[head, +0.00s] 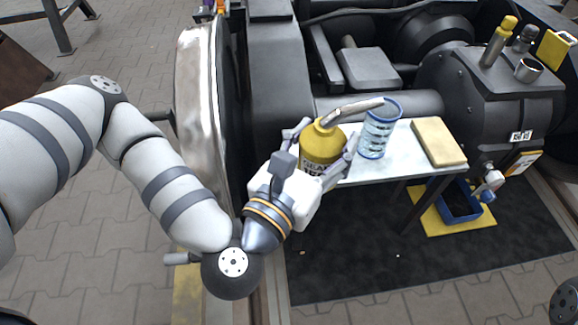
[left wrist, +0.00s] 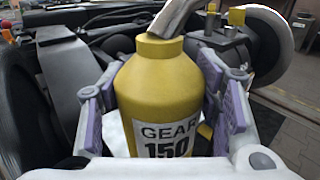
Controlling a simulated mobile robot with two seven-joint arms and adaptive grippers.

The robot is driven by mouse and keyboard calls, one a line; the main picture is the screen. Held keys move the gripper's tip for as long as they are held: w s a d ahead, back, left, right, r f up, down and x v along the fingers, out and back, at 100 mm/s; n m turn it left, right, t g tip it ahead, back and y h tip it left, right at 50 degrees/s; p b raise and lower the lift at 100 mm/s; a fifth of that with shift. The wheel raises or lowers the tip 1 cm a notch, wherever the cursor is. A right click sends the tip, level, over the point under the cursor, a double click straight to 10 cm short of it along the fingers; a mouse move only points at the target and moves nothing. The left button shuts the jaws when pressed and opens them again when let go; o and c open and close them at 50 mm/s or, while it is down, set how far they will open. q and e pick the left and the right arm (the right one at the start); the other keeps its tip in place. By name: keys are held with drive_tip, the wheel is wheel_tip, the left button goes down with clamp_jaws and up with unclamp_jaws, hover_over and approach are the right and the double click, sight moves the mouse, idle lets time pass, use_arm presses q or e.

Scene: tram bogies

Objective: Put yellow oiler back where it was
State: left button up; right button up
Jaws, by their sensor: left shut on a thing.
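The yellow oiler (head: 318,148) has a grey spout pointing right and a white label with "GEAR" and "150". My left gripper (head: 322,150) is shut on the oiler, with a purple-padded finger on each side of it. The oiler is upright at the left end of a small light table (head: 398,158). I cannot tell if its base touches the table top. The oiler (left wrist: 160,95) fills the middle of the left wrist view, between the fingers of my left gripper (left wrist: 165,100). My right gripper does not show in either view.
A blue tray (head: 460,203) is on the floor beneath. Dark bogie machinery and a large wheel (head: 198,110) surround the table.

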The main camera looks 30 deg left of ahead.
use_arm(q)
drive_tip(key=shift+w+a+f+b, duration=0.2)
drive_tip(key=shift+w+a+b, duration=0.3)
drive_tip(key=shift+w+b, duration=0.1)
drive_tip(key=shift+w+a+f+b, duration=0.8)
drive_tip(key=shift+w+a+f, duration=0.2)
drive_tip(key=shift+w+f, duration=1.15)
drive_tip(key=shift+w+a+f+b, duration=0.8)
drive_tip(key=shift+w+a+f, duration=0.15)
drive_tip(key=shift+w+f, duration=1.15)
drive_tip(key=shift+w+a+f+b, duration=0.8)
drive_tip(key=shift+w+a+f, duration=0.2)
drive_tip(key=shift+w+f, duration=1.1)
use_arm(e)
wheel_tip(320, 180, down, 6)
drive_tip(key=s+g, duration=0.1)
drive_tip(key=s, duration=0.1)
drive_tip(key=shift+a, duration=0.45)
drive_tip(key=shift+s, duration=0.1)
use_arm(q)
drive_tip(key=shift+f, duration=0.15)
drive_tip(key=o, duration=1.5)
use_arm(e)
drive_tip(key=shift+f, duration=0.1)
